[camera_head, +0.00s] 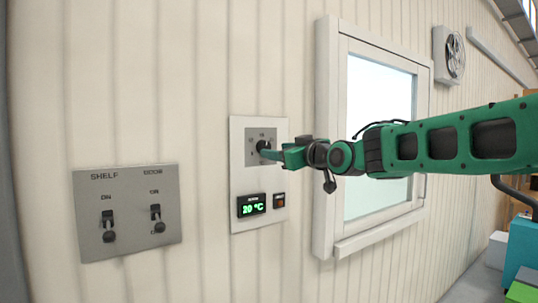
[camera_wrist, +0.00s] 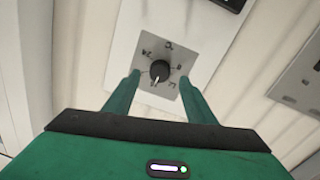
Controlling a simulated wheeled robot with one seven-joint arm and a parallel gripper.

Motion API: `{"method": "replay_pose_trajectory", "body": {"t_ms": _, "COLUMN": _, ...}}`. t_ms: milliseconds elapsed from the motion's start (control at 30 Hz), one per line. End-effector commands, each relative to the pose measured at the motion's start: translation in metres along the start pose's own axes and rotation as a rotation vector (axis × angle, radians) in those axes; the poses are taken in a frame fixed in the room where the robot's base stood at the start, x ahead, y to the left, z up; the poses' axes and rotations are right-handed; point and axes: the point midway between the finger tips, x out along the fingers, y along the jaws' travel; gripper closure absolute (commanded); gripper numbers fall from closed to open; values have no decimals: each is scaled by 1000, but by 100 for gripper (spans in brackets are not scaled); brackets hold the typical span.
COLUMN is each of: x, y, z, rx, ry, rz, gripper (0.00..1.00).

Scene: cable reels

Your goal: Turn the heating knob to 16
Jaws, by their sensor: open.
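The heating knob (camera_head: 262,145) is a small dark round knob on a grey dial plate, high on a pale wall panel (camera_head: 238,180). In the wrist view the knob (camera_wrist: 160,70) has a light pointer mark toward the lower edge of the picture. Numbers ring it, but most are too small to read surely. A display (camera_head: 251,205) below the dial shows 20 °C in green. My green gripper (camera_head: 268,153) is at the knob. In the wrist view my gripper (camera_wrist: 160,80) is open, its fingers on either side of the knob; whether they touch it cannot be told.
A grey switch plate (camera_head: 128,240) marked SHELF and DOOR, with two levers, is on the wall to the left. A framed window (camera_head: 380,130) stands close to the right, behind my arm. A fan (camera_head: 450,55) hangs at the upper right. Boxes (camera_head: 520,250) stand far right.

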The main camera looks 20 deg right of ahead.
Motion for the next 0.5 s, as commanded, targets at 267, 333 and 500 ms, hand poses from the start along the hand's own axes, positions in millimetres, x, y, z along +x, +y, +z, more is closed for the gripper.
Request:
{"method": "replay_pose_trajectory", "body": {"t_ms": 267, "x": -40, "y": 0, "z": 0, "rx": 0, "ry": -1, "rz": 0, "gripper": 50}}
{"method": "replay_pose_trajectory", "body": {"t_ms": 333, "x": -45, "y": 0, "z": 1, "rx": 0, "ry": -1, "rz": 0, "gripper": 50}}
{"method": "replay_pose_trajectory", "body": {"t_ms": 500, "x": -50, "y": 0, "z": 1, "rx": 0, "ry": -1, "rz": 0, "gripper": 50}}
